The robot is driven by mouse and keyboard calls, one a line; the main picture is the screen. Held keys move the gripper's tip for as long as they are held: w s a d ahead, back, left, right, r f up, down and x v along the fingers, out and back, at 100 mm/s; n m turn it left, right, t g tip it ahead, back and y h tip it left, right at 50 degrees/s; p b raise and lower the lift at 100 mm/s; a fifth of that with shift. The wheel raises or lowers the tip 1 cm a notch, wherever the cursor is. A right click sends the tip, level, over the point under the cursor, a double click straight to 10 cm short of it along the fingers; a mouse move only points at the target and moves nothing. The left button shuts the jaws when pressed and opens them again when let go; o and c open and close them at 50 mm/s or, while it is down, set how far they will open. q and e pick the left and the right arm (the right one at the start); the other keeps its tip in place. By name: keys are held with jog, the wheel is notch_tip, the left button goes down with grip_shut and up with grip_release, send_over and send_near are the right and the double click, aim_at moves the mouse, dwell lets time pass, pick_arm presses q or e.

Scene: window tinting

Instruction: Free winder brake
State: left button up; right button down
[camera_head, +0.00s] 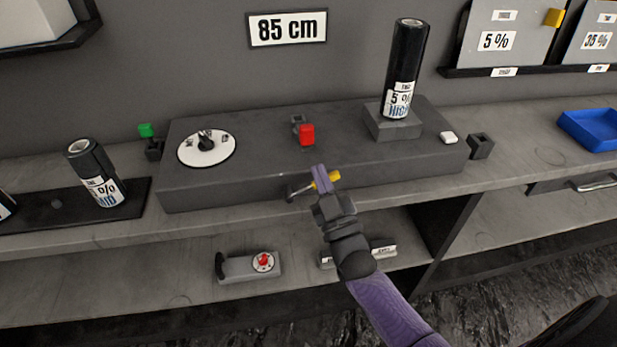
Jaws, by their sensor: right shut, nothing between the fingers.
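The winder is a long dark grey box (262,175) on the bench. On it are a white dial with a black knob (205,146), a red block on a small dark mount (307,134) and an upright black film roll marked 5 % (406,65) in a square holder. A lever with a yellow grip (332,177) sticks out at the box's front edge. My right gripper (320,176), purple-fingered, is shut and empty at that yellow grip, partly covering it. I cannot tell whether they touch. Which part is the brake is not marked. My left gripper is not in view.
A blue tray (592,129) is at right. A grey device with a red knob (250,266) lies on the lower shelf. An 85 cm sign (287,28) hangs behind.

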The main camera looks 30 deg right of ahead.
pick_arm(q)
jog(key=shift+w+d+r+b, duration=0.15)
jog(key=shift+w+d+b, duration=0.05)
jog(key=shift+b, duration=0.25)
pick_arm(e)
jog(key=v, duration=1)
jog(key=shift+r, duration=0.2)
jog(key=shift+s, duration=0.1)
jog(key=s+a+f+g+y, duration=0.1)
jog(key=s+f+g, duration=0.4)
jog(key=f, duration=0.4)
jog(key=s+a+f+m+g, duration=0.1)
jog(key=s+f+g, duration=0.35)
jog(key=f, duration=0.55)
jog(key=s+a+f+g+y, duration=0.1)
jog(key=s+f+g, duration=0.35)
jog(key=f, duration=0.45)
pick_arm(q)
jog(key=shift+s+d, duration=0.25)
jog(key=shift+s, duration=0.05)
pick_arm(e)
jog(key=s+f+g, duration=0.3)
jog(key=s+g, duration=0.1)
jog(key=s, duration=0.5)
jog(key=s+f+g, duration=0.3)
jog(key=s+g, duration=0.2)
jog(key=s, duration=0.5)
jog(key=shift+s+d+f+m+h, duration=0.2)
jog(key=shift+d+f+m+h, duration=0.1)
jog(key=shift+m+h, duration=0.1)
